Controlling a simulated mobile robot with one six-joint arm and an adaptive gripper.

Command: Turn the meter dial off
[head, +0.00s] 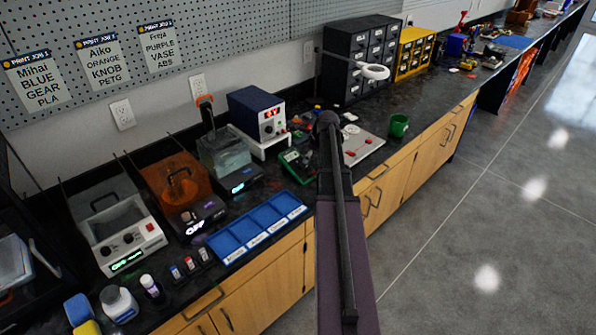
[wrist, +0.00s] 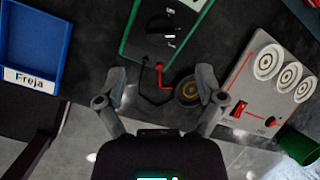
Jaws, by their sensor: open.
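The meter (wrist: 140,45) has a green case and a dark face, and lies on the dark bench at the top of the wrist view. Its black dial (wrist: 160,26) shows near the top edge; I cannot tell which setting it points to. A black and a red lead plug into its near end. In the head view the meter (head: 291,168) is partly hidden behind my arm. My gripper (wrist: 161,80) is open and empty, with its fingers spread on the near side of the meter and apart from the dial. The head view does not show the fingers clearly.
A grey board (wrist: 236,124) with white discs and red parts lies right of the meter. A round dark object (wrist: 189,92) sits near the right finger. A green cup (wrist: 303,143) stands further right. A blue tray (wrist: 32,42) labelled Freja is on the left, with bare bench between.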

